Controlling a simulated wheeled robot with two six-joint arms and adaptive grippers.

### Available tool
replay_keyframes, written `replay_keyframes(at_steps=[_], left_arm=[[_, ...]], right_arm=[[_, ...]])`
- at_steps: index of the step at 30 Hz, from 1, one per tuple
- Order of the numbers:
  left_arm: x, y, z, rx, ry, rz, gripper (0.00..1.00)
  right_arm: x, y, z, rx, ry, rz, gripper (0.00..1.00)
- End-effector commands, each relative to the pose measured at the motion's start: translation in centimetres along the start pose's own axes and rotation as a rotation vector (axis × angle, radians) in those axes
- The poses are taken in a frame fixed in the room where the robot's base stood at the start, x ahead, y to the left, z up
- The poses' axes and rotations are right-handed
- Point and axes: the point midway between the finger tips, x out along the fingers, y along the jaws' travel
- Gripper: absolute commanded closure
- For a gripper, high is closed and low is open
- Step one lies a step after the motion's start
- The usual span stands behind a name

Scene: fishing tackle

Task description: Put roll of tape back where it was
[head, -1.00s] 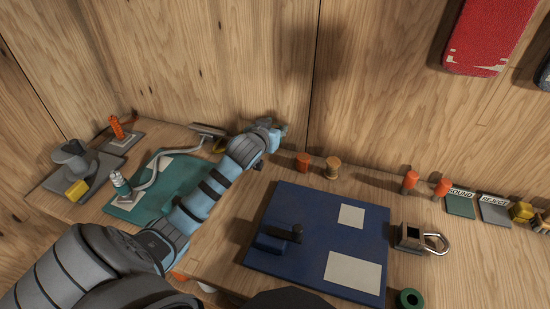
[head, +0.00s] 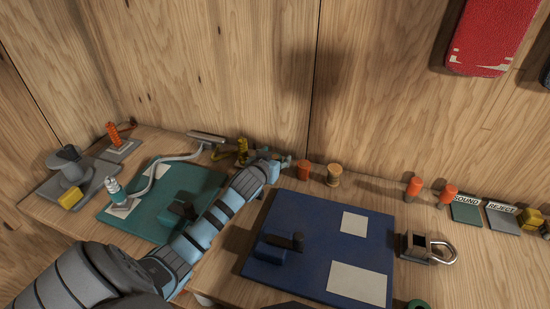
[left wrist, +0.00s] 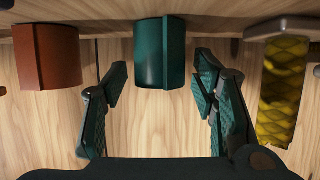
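A green ring (head: 418,304), which looks like a roll of tape, is cut off by the bottom edge of the head view, below the padlock. My left gripper (head: 284,162) is at the back of the bench, just left of an orange spool (head: 303,170). In the left wrist view the left gripper (left wrist: 160,72) is open, its fingers spread apart. A teal cylinder (left wrist: 162,50) sits in line with the gap between them, apart from both fingers. The arm hides this cylinder in the head view. My right gripper is not in view.
A blue mat (head: 320,240) with a dark clamp lies right of my left arm, and a teal mat (head: 205,185) lies left. A yellow item (head: 242,148) and a tan spool (head: 334,176) stand by the back wall. A padlock (head: 418,250) lies at right.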

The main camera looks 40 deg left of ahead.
Motion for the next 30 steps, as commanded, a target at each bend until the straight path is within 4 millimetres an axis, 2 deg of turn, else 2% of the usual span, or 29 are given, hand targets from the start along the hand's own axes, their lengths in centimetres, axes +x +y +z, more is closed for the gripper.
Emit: replay_keyframes(at_steps=[8,11,18,21,25,30], left_arm=[[-0.6,0.0,-0.3,0.001,0.001,0.000,0.47],[-2.3,0.0,-0.4,0.002,0.000,0.001,0.47],[-8.5,0.0,-0.5,0.003,-0.001,0.001,0.47],[-10.5,0.0,-0.4,0.002,-0.001,0.001,0.47],[-11.9,0.0,-0.3,0.000,0.000,0.000,0.47],[-12.1,0.0,-0.2,-0.001,0.001,0.000,0.47]], right_arm=[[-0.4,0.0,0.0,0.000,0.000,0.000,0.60],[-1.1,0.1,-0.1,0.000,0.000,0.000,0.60],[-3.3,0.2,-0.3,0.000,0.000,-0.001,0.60],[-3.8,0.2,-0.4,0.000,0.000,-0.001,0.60],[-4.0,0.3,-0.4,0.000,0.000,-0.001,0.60],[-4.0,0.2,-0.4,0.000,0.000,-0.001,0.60]])
